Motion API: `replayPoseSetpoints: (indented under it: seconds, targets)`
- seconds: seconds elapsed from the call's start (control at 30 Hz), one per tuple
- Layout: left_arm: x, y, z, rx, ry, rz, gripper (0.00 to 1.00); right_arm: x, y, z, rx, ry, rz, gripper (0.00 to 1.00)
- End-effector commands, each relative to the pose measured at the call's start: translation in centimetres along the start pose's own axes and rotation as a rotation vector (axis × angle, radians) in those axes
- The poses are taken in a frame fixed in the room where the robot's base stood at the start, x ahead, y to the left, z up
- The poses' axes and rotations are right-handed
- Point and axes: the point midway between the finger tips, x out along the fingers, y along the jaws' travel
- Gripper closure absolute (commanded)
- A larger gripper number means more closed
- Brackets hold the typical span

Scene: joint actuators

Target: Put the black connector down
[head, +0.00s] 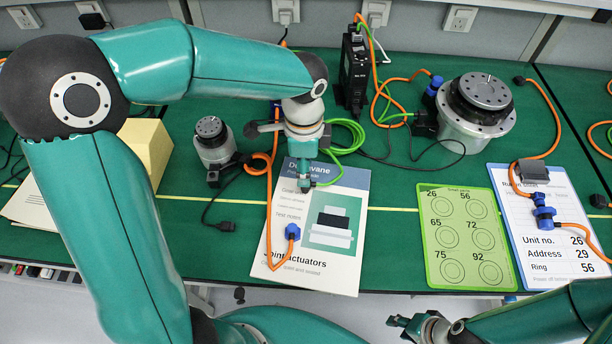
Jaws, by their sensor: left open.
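A small black connector (226,226) on a thin black cable lies on the green mat, left of the booklet. The cable runs up towards the small grey actuator (213,140). My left gripper (306,184) is open and points down over the upper part of the booklet (340,262), to the right of and apart from this connector. Nothing clear shows between its fingers. My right gripper (399,327) is low at the front edge, away from the connector; its finger gap is too small to judge.
A blue plug (292,231) on an orange cable lies on the booklet. A large actuator (476,110), a black power unit (354,70), a green card (466,275) and a clipboard (553,278) stand or lie to the right. Green, orange and black cables cross the mat.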

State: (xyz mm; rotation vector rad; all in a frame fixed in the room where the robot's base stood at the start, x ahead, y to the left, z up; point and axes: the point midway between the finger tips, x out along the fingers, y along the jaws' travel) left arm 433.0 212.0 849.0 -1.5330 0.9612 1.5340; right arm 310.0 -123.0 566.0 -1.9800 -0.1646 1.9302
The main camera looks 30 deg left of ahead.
Motion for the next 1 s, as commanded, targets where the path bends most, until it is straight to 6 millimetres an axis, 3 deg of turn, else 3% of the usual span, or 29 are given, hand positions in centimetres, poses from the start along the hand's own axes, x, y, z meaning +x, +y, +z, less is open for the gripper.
replayPoseSetpoints:
  seconds: [0.1,0.33,1.0]
  targets:
    - [-2.6,-0.1,-0.1,0.001,0.002,-0.004,0.57,-0.5,-0.2,0.0,0.000,0.000,0.000,0.60]
    - [-5.5,0.0,-0.1,0.002,0.000,-0.001,0.57,-0.8,-0.3,0.0,0.000,0.000,0.000,0.60]
    - [-6.0,0.0,-0.1,0.001,0.000,0.000,0.57,-0.8,-0.3,0.0,0.000,0.000,0.000,0.60]
